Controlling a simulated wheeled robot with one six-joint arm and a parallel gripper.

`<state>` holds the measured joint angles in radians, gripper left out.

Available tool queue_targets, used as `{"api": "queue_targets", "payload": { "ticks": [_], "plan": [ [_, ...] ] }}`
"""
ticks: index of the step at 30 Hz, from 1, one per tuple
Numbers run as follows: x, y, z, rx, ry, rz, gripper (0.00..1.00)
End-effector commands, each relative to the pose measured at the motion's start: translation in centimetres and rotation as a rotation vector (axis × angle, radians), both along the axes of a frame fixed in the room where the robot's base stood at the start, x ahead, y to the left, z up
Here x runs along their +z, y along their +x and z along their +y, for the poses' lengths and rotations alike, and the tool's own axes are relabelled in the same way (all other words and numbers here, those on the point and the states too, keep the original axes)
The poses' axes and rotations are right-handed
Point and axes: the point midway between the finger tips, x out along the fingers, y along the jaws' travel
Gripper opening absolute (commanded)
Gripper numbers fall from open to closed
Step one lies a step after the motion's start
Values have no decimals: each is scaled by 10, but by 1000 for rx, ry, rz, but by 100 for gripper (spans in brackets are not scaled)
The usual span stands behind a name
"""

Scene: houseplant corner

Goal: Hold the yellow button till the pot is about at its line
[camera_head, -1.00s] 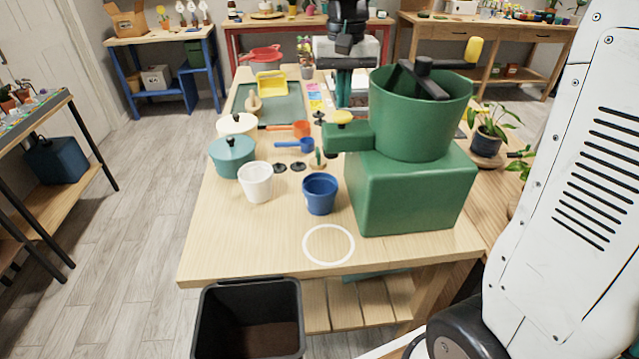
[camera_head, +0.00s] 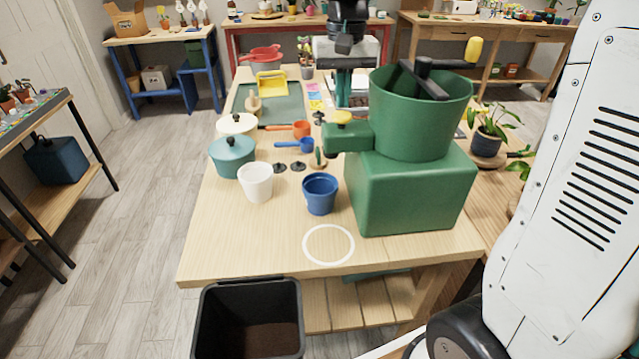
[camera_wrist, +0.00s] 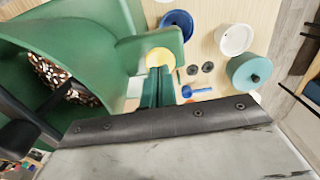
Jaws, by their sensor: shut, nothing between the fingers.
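The yellow button (camera_head: 343,116) sits on top of the green spout arm of the green machine (camera_head: 410,190). It also shows in the wrist view (camera_wrist: 159,56), partly covered by my fingertips. My gripper (camera_wrist: 160,72) is shut and empty, its green fingers over the button's edge; I cannot tell whether they touch or press it. In the head view my gripper stands behind the spout arm. A blue pot (camera_head: 320,194) stands upright by the spout, on the table. Its inside looks dark blue; I see no clear fill or line. The hopper holds dark, speckled mix (camera_wrist: 62,80).
A white ring (camera_head: 328,244) marks the table in front of the blue pot. A white pot (camera_head: 256,183) and a teal lidded pot (camera_head: 232,157) stand left. A black bin (camera_head: 248,318) is below the front edge. A crank (camera_head: 425,75) crosses the hopper.

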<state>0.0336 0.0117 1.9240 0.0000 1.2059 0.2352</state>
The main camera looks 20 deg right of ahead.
Motion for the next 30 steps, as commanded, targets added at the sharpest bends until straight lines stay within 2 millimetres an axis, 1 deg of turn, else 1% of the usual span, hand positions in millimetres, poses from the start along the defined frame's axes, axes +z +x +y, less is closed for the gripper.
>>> {"api": "queue_targets", "payload": {
  "ticks": [17,30],
  "plan": [
    [0,0,0,0,0,0,0],
    [-16,0,0,0,0,1,0]
  ]
}}
